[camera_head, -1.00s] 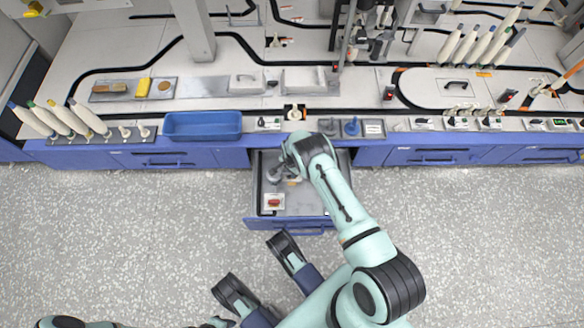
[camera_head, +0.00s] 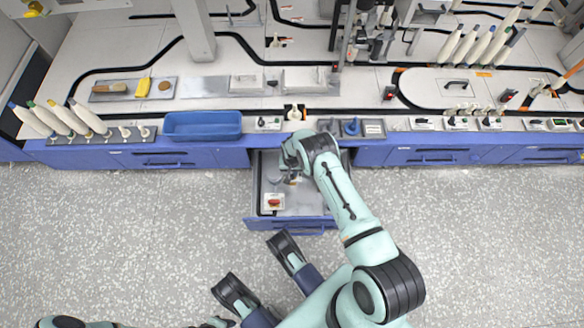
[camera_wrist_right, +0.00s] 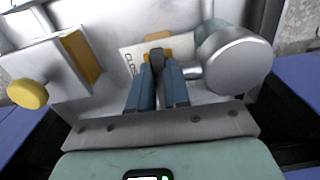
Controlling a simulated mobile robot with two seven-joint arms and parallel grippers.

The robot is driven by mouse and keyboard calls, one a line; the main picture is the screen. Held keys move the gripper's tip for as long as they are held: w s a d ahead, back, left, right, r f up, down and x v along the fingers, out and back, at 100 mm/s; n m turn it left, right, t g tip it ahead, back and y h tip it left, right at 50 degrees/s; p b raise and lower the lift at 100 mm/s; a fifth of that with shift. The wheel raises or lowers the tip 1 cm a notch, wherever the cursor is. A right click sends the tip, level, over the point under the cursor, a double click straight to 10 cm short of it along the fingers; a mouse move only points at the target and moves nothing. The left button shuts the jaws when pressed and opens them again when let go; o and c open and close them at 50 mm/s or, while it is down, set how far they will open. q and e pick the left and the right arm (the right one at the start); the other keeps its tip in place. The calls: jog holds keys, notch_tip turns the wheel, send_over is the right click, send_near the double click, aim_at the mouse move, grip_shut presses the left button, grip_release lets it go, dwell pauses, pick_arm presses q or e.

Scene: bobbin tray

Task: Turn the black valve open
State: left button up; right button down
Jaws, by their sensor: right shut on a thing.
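The black valve (camera_wrist_right: 157,57) shows as a narrow black handle in the right wrist view, in front of a brass-coloured part and a white plate with lettering that starts "CLOS". My right gripper (camera_wrist_right: 158,75) is shut on this handle, with one blue finger on each side. In the head view my right gripper (camera_head: 291,177) reaches down into the open drawer (camera_head: 310,211). The wrist and gripper hide the valve there.
A silver cylinder (camera_wrist_right: 236,62) is close right of the fingers, and a yellow knob (camera_wrist_right: 27,92) on a block is at left. A white box with a red part (camera_head: 273,202) sits in the drawer's front left. A blue tray (camera_head: 203,125) stands on the counter.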

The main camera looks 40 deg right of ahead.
jog(key=shift+n, duration=0.3)
jog(key=c, duration=1.1)
grip_release()
pick_arm(q)
jog(key=w+d+r+t+p, duration=0.1)
jog(key=w+r+t+p, duration=0.2)
jog(key=w, duration=0.6)
notch_tip(320, 180, up, 3)
jog(key=shift+f+m+p, duration=0.15)
jog(key=shift+m+p, duration=0.15)
jog(key=shift+p, duration=0.5)
pick_arm(e)
notch_tip(320, 180, up, 14)
jog(key=shift+f, duration=0.25)
